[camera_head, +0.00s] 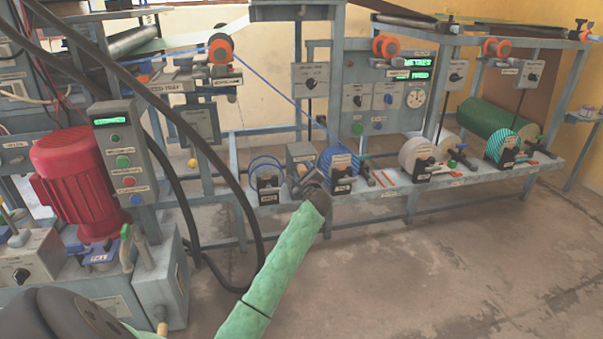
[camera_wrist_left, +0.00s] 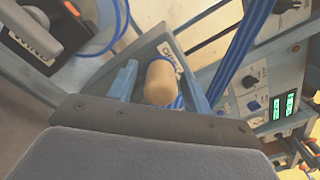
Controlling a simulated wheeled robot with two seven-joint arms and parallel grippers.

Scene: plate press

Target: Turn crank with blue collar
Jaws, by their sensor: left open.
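A tan rounded crank knob (camera_wrist_left: 160,82) is in the middle of the left wrist view, with a blue collar (camera_wrist_left: 176,103) partly visible at its base. My left gripper (camera_wrist_left: 159,64) is open, with one grey-blue finger on each side of the knob. Gaps show between the knob and the fingers. In the head view my left gripper (camera_head: 313,184) is at the low front shelf, by the blue-striped spool (camera_head: 338,160). The crank is hidden behind the gripper there. My right gripper is not in view.
A grey box (camera_head: 301,155) and a blue cable coil (camera_head: 265,167) stand left of my gripper. White (camera_head: 416,153) and teal-striped spools (camera_head: 502,145) stand to the right. A red motor (camera_head: 78,180) and thick black hoses are at left. The concrete floor (camera_head: 440,270) is clear.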

